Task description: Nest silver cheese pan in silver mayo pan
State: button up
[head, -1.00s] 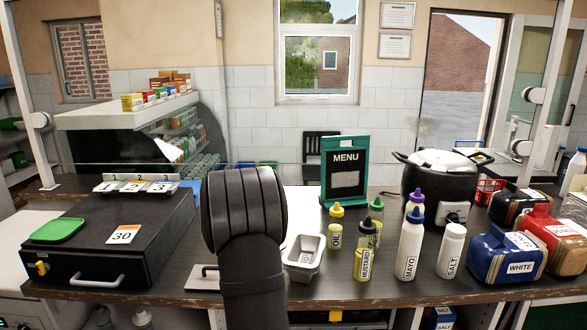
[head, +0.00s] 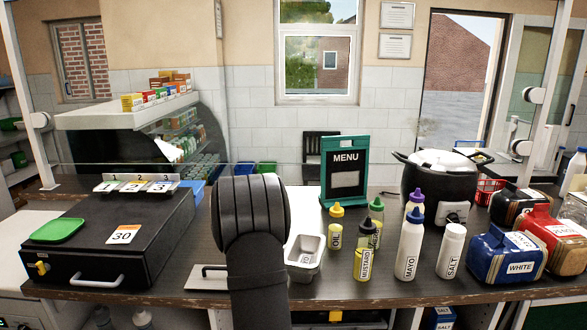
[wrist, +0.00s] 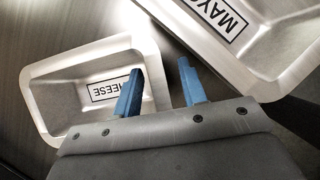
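The silver cheese pan (wrist: 68,92), a rectangular metal pan labelled CHEESE, lies at the left of the wrist view. The silver mayo pan (wrist: 262,72) is at the upper right, with only part of it and its label in view. My gripper (wrist: 160,83) has its blue fingers apart at the cheese pan's right rim. One finger appears over the pan's inside and the other beyond the rim; contact is unclear. In the head view one silver pan (head: 305,255) shows right of my arm, its label unreadable. My arm hides the gripper there.
A flat metal lid with a handle (head: 207,278) lies left of my arm, beside the black cash drawer (head: 110,240). Bottles, including the mayo bottle (head: 408,250), stand to the right. A menu board (head: 345,170) stands behind, near the clear screen.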

grip_shut()
jog(key=shift+r, duration=0.15)
jog(key=shift+r, duration=2.4)
jog(key=shift+s+a+m, duration=0.15)
jog(key=shift+a+m, duration=0.15)
jog(key=shift+a, duration=0.15)
jog(key=s+a+r+m+g, duration=0.3)
jog(key=s+a+r+m, duration=0.1)
jog(key=s+a+m, duration=0.5)
jog(key=s+a+r+m+g, duration=0.35)
jog(key=s+a+m, duration=0.4)
jog(key=a, duration=0.35)
jog(key=w+d+r+n+t, duration=0.1)
jog(key=w+d, duration=0.3)
jog(key=d, duration=1)
jog(key=w+d+r+n+t+h, duration=0.1)
jog(key=w+d+n, duration=0.3)
jog(key=d, duration=1)
jog(key=shift+d+r+n+t+h, duration=0.25)
jog(key=shift+r+n+t+h, duration=0.15)
jog(key=shift+t, duration=0.45)
